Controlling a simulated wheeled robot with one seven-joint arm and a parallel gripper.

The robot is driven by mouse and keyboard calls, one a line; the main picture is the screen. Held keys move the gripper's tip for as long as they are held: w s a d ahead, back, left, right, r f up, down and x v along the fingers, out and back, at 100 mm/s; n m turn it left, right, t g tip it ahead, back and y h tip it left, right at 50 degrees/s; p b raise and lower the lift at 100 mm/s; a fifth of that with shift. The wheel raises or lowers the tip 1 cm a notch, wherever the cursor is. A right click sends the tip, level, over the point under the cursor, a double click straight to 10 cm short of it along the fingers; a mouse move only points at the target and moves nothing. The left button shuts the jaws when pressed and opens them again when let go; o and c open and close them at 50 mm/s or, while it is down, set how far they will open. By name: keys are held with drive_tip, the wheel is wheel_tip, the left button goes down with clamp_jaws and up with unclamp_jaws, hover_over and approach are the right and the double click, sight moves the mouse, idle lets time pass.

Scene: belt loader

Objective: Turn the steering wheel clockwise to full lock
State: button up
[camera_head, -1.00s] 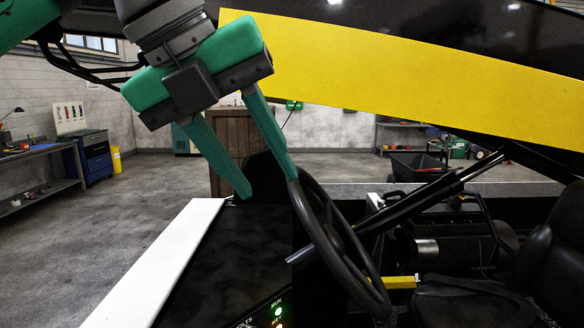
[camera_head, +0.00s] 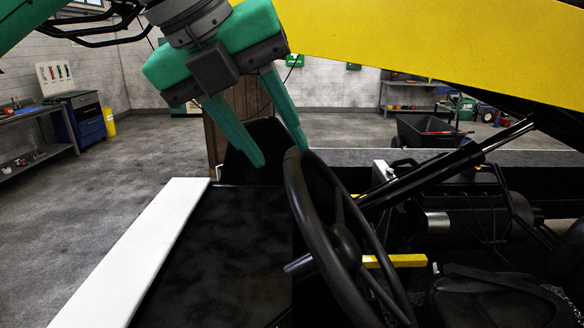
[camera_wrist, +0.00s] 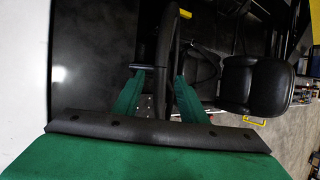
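The black steering wheel (camera_head: 340,235) stands tilted on its column at the centre right of the head view. Its dark rim (camera_wrist: 168,45) runs up the middle of the wrist view. My gripper (camera_head: 281,156) has green fingers, spread apart at the top of the rim. In the wrist view the rim lies between the two fingertips of my gripper (camera_wrist: 158,74), with a gap on the left side. The right finger is close to the rim; I cannot tell whether it touches. A grey stub (camera_head: 298,265) sticks out left of the wheel.
A dark console with a white edge strip (camera_head: 135,250) lies left of the wheel. A black seat (camera_wrist: 255,85) is to its right. A yellow bar (camera_head: 395,261) and a black diagonal strut (camera_head: 450,170) are just beyond the wheel. A yellow panel (camera_head: 430,45) spans above.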

sight(288, 165)
drive_tip(key=x, duration=0.6)
drive_tip(key=shift+d+f, duration=0.2)
drive_tip(key=shift+f, duration=0.1)
drive_tip(key=shift+c, duration=0.6)
clamp_jaws()
drive_tip(key=shift+w+a, duration=0.1)
